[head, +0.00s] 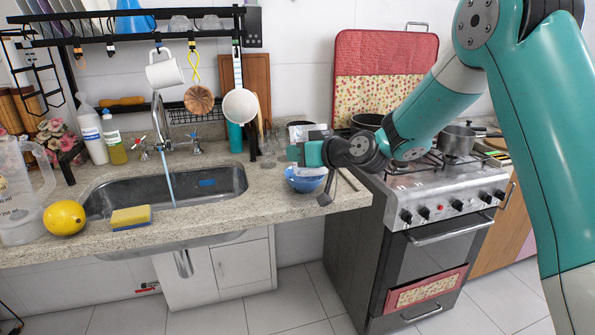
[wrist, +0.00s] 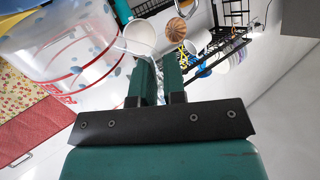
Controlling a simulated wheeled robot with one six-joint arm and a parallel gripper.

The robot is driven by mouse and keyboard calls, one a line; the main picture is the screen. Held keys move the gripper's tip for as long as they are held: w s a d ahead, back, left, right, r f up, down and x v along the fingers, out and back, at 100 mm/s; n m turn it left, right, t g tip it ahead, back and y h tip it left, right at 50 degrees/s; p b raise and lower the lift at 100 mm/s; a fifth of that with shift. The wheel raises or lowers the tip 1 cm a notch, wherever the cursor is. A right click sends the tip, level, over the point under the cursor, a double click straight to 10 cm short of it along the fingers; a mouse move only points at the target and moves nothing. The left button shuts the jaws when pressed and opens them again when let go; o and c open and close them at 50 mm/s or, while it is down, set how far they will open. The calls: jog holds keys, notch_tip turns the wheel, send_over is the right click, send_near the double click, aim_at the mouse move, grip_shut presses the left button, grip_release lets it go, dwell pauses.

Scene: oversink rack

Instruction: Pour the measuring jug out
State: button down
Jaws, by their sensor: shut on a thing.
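My gripper (head: 298,153) is above the counter's right end, near the stove. In the wrist view, the gripper's two fingers (wrist: 157,72) are close together with a narrow clear part between them, seemingly the handle of a clear jug (wrist: 75,45) with a red line and bluish marks. Another large clear jug (head: 18,200) with printed marks stands at the far left.
A sink (head: 215,187) with running water is left of the bowl. A lemon (head: 64,217) and a sponge (head: 131,217) lie at the front edge. A rack (head: 130,38) with a hanging mug (head: 164,70) and ladle (head: 240,105) is above. The stove (head: 440,185) stands right.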

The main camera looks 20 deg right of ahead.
jog(key=s+t+b, duration=0.1)
jog(key=b, duration=0.3)
jog(key=s+f+n+y+b, duration=0.1)
jog(key=b, duration=0.4)
jog(key=s+f+n+t+b, duration=0.1)
jog(key=b, duration=0.4)
jog(key=shift+s+a+f+t, duration=0.1)
jog(key=shift+s+a+t, duration=0.05)
jog(key=shift+s+t, duration=0.15)
jog(key=shift+r+p, duration=0.25)
jog(key=shift+p, duration=0.1)
jog(key=w+g+p, duration=0.1)
jog(key=p, duration=0.4)
jog(key=w+r+m+g+p, duration=0.1)
jog(key=p, duration=0.4)
jog(key=w+r+m+p, duration=0.1)
jog(key=p, duration=0.4)
jog(key=shift+w+r+g+h+p, duration=0.25)
jog(key=shift+w+g+h+p, duration=0.05)
jog(key=shift+g+h+p, duration=0.1)
jog(key=p, duration=0.3)
jog(key=shift+r+g, duration=0.3)
jog(key=shift+m+p, duration=0.3)
jog(key=shift+p, duration=0.65)
